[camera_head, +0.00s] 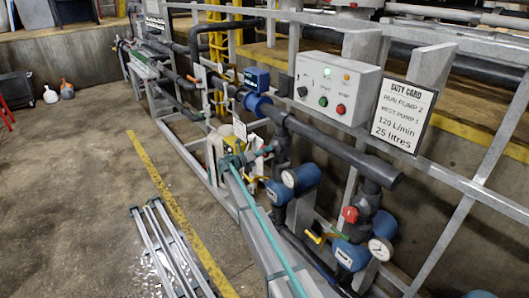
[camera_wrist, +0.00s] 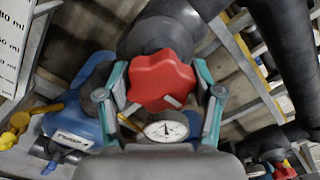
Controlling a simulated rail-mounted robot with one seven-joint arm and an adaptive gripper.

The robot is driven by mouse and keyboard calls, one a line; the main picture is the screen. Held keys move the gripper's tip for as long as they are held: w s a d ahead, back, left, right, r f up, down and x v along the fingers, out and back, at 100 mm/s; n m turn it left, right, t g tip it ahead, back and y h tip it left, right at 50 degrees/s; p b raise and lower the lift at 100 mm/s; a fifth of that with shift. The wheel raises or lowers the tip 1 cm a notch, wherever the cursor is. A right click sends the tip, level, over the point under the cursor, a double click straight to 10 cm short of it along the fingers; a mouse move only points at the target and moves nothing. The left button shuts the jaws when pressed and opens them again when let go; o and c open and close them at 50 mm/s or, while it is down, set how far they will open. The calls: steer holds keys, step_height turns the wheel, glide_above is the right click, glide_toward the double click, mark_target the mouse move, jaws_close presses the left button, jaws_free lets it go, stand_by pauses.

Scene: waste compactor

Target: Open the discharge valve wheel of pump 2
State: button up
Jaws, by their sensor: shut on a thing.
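A red lobed valve wheel (camera_wrist: 162,80) fills the middle of the wrist view, on a thick dark pipe fitting. My gripper (camera_wrist: 161,84) has its teal-edged fingers on both sides of this wheel, shut on it. In the head view my gripper (camera_head: 251,156) is at the farther pump, and the held wheel is hidden there. A second red wheel (camera_head: 350,214) sits on the nearer pump's riser, clear of my gripper. I cannot read a pump number on either pump.
A round gauge (camera_wrist: 166,130) lies just below the held wheel. A blue pump body (camera_wrist: 72,122) with a yellow handle (camera_wrist: 20,123) is to its left. A control box (camera_head: 336,87) and a duty card (camera_head: 401,115) reading "RUN PUMP 2" hang on the rail. Open floor lies left.

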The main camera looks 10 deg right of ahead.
steer(key=o, duration=1.1)
steer(key=shift+o, duration=0.2)
steer(key=v, duration=1.2)
